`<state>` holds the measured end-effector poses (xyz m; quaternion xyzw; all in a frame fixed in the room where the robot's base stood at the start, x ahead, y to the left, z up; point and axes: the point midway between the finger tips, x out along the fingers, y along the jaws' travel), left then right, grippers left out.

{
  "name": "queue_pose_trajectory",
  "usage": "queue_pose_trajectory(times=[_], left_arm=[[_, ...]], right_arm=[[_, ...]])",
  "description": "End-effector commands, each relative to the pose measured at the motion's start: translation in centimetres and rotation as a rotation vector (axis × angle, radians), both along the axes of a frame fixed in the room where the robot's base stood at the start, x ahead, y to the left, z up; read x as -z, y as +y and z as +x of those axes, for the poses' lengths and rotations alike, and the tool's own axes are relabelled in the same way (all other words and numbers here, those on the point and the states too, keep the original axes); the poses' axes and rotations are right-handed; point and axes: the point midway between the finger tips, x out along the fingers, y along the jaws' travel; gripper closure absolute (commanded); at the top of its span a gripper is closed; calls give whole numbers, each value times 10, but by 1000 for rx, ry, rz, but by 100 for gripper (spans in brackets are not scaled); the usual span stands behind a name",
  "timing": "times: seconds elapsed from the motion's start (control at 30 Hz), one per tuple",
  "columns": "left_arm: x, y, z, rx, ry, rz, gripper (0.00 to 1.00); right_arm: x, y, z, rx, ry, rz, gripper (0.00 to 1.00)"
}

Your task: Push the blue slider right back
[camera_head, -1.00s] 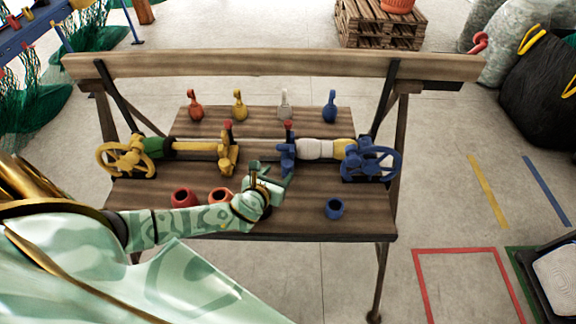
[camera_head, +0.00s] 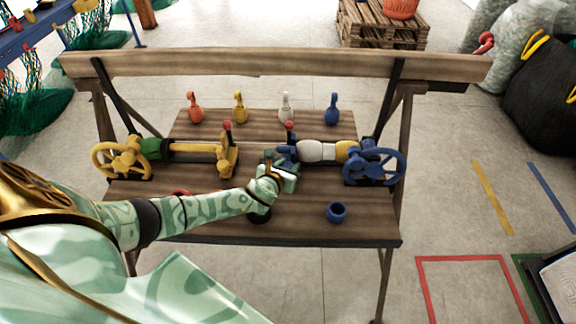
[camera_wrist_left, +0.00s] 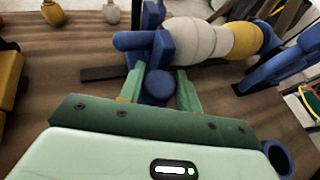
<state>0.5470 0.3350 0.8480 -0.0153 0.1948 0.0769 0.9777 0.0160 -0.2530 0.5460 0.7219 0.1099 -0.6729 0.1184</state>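The blue slider (camera_head: 285,153) sits on the rail over the wooden bench, just left of a white bead. It also shows in the left wrist view as a blue block (camera_wrist_left: 162,48) with a round-ended part (camera_wrist_left: 157,86) facing me. My left gripper (camera_head: 279,167) is at the slider's near side. In the left wrist view its green fingers (camera_wrist_left: 160,84) stand apart, one on each side of the round blue part. I cannot tell whether they press on it. My right gripper is out of view.
A yellow slider (camera_head: 227,156) stands to the left on the rail. A yellow handwheel (camera_head: 122,158) and a blue handwheel (camera_head: 374,162) flank the rail. A blue cup (camera_head: 337,213) stands at the front right. Several coloured pegs stand behind, below a wooden beam (camera_head: 270,64).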

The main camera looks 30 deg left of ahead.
Motion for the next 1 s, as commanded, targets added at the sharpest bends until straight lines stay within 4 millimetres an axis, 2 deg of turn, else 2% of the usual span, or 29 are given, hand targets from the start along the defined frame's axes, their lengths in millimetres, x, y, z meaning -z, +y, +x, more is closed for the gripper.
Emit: queue_pose_trajectory(times=[0.13,0.43,0.57,0.8,0.83,0.9,1.0], left_arm=[[0,6,-4,-1,1,0,100],[1,57,-35,-2,2,3,100],[0,64,-39,-1,-1,3,100],[0,65,-39,-3,1,5,100],[0,65,-39,-3,1,5,64],[0,65,-39,-3,1,5,45],[0,65,-39,-3,1,3,45]], right_arm=[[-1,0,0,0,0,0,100],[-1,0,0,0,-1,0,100],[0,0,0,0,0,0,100],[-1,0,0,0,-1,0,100],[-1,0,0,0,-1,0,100],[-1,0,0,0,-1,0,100],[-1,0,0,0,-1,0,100]])
